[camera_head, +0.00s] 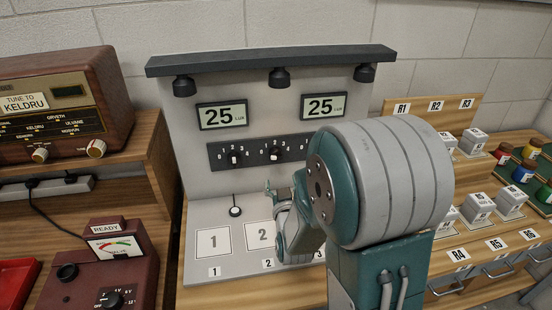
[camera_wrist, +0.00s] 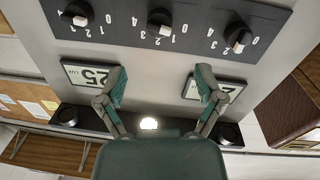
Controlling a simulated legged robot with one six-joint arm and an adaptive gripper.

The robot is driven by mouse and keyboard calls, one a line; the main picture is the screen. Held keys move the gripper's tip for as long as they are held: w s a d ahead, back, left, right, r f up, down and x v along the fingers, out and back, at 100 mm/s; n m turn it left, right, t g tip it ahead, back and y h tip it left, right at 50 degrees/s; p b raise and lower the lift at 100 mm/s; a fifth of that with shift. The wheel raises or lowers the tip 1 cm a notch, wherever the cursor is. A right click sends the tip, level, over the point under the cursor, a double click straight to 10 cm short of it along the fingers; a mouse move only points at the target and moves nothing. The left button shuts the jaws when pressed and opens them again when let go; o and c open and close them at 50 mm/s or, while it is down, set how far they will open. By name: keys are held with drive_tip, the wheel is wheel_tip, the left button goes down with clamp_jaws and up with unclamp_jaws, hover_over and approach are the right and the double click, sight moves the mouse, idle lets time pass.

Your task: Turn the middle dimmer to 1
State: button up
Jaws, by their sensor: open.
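A dark dimmer panel (camera_head: 255,150) is on the upright grey board. In the head view its left knob (camera_head: 235,157) and middle dimmer (camera_head: 274,154) show, while my arm hides the right end. The wrist view is upside down and shows three knobs, with the middle dimmer (camera_wrist: 160,22) near the top centre. The middle dimmer has a dark body and a pale mark; its exact setting is unclear. My gripper (camera_wrist: 160,84) is open and empty, apart from the knobs, its fingers spread below the middle one in the wrist view. In the head view my gripper (camera_head: 272,192) is partly hidden.
Two displays, left (camera_head: 222,114) and right (camera_head: 324,106), read 25 lux. Lamps (camera_head: 279,77) hang above. A radio (camera_head: 65,105) and meter box (camera_head: 108,262) are left; labelled blocks (camera_head: 474,140) are right.

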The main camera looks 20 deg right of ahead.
sight(277, 159)
drive_tip(key=x, duration=1)
drive_tip(key=shift+w, duration=0.1)
drive_tip(key=c, duration=1.1)
